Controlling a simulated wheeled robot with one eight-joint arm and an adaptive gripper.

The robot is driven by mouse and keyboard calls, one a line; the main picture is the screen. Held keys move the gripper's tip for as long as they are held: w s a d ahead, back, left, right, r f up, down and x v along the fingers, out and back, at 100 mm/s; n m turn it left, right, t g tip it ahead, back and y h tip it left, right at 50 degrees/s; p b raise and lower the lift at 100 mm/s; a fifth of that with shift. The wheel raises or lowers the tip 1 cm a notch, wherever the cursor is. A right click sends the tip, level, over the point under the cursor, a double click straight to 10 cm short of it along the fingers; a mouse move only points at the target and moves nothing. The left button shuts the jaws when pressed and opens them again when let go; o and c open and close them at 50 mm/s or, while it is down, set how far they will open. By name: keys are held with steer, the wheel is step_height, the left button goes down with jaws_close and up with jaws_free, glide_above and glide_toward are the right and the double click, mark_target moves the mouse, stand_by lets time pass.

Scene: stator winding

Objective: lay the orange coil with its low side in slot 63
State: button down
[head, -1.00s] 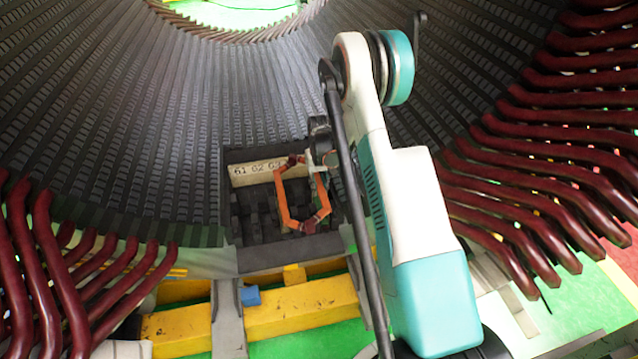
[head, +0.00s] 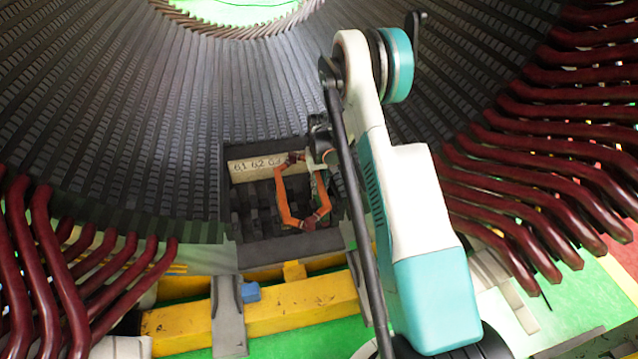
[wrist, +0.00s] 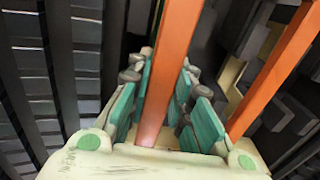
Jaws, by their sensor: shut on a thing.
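The orange coil (head: 283,200) is a six-sided loop with dark red ends, over the dark slotted block below the number strip (head: 250,167). The strip reads 61, 62 and a partly covered number beside the coil's top end. My gripper (head: 318,172) is at the coil's upper right, mostly hidden by my arm. In the wrist view, my gripper (wrist: 158,110) has its teal pads closed on one orange side of the coil (wrist: 172,50). The other side (wrist: 275,75) runs free at the right. Whether either side lies inside a slot cannot be told.
Dark toothed stator walls (head: 130,130) curve around the block. Dark red coil bars (head: 560,190) stick out at right and at left (head: 45,260). A yellow beam (head: 300,305) with a small blue block (head: 250,292) lies in front.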

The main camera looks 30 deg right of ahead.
mark_target(319, 199)
steer(key=shift+f+b, duration=0.55)
steer(key=shift+f, duration=0.3)
steer(key=shift+f, duration=0.7)
steer(key=shift+f, duration=0.35)
steer(key=shift+f, duration=0.8)
steer(key=shift+s+a+f, duration=0.15)
steer(key=shift+s+f, duration=0.15)
steer(key=shift+f, duration=0.15)
steer(key=c, duration=1.7)
jaws_free()
steer(key=o, duration=0.3)
steer(key=shift+w+f, duration=0.15)
steer(key=shift+f, duration=0.1)
steer(key=shift+o, duration=0.2)
steer(key=shift+r, duration=0.2)
steer(key=shift+r+p, duration=0.3)
steer(key=shift+r, duration=0.65)
